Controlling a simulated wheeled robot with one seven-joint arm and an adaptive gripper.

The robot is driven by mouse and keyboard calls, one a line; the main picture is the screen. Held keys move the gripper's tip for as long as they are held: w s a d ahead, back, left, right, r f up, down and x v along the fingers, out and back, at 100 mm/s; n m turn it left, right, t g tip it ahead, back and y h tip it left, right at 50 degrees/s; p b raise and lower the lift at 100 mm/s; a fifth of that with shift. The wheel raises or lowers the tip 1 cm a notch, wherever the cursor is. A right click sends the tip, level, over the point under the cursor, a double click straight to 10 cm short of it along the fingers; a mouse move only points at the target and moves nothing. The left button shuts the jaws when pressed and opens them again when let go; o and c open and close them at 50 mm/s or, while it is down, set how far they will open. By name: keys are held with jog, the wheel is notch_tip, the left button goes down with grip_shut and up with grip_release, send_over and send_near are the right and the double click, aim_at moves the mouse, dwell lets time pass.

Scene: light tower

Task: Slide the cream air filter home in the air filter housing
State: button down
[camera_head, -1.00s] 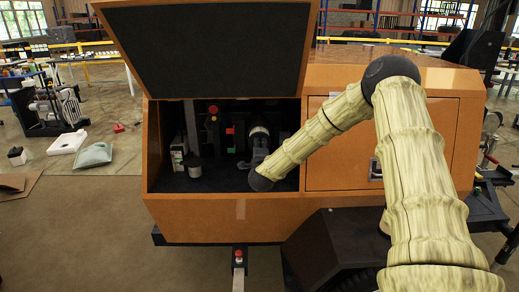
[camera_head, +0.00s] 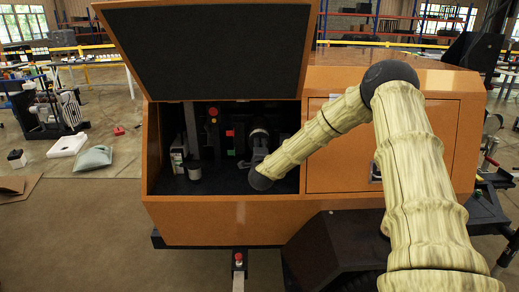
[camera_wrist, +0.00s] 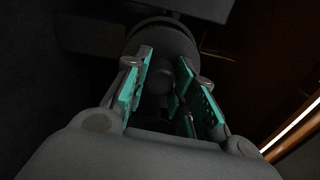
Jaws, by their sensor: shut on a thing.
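My gripper (camera_wrist: 163,82) is inside the open bay of the orange light tower cabinet. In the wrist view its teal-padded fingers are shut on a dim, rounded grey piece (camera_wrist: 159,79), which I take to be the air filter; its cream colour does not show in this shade. A wide round dark body (camera_wrist: 160,35), apparently the air filter housing, lies directly beyond the fingertips, in line with the held piece. In the head view the housing (camera_head: 258,134) shows as a round part above my wrist. The contact between filter and housing is hidden, so I cannot tell how deep it sits.
The raised lid (camera_head: 210,50) hangs over the bay. A small pale cylinder (camera_head: 194,172) and a white box (camera_head: 178,160) stand at the bay's left. A red button (camera_head: 213,111) is on the back wall. A closed door (camera_head: 345,150) is at right.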

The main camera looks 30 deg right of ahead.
jog(key=shift+b+x, duration=0.85)
jog(key=shift+x, duration=1.25)
jog(key=c, duration=1.1)
grip_release()
jog(key=shift+r, duration=0.1)
jog(key=shift+s, duration=0.1)
jog(key=v, duration=0.8)
dwell(0.7)
dwell(0.5)
